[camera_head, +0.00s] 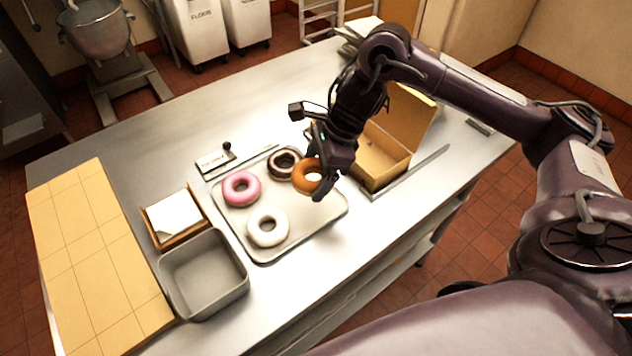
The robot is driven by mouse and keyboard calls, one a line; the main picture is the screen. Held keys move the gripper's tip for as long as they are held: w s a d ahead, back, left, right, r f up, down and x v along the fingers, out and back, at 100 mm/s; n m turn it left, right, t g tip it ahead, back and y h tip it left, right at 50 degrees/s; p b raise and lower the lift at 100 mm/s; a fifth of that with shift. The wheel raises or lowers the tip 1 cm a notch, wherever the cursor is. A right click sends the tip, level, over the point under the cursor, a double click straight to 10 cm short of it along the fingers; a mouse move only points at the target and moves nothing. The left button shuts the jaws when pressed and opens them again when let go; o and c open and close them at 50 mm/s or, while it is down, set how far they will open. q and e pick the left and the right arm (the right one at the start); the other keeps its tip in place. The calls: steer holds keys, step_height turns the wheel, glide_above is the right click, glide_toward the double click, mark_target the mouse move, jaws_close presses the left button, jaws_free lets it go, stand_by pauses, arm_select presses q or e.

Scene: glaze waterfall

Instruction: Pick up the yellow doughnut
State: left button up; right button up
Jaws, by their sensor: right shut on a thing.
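The yellow doughnut (304,177), which looks orange-brown here, is at the right side of the metal tray (322,216). My right gripper (322,178) reaches down over it from the right and is shut on it. The fingers hide the doughnut's right part. I cannot tell whether the doughnut still touches the tray. A dark brown doughnut (284,164) lies close behind it, a pink one (241,188) lies to the left, and a white one (267,227) lies at the front. My left gripper is not in view.
An open cardboard box (376,166) stands right of the tray, close to my right gripper. A grey bin (203,275) and a small paper-filled box (175,217) stand left of the tray. A tan tiled board (88,262) covers the table's left end. The table's back is largely clear.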

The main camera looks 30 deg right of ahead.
step_height(320, 180, up, 21)
steer(key=p, duration=1.2)
steer(key=shift+f, duration=0.1)
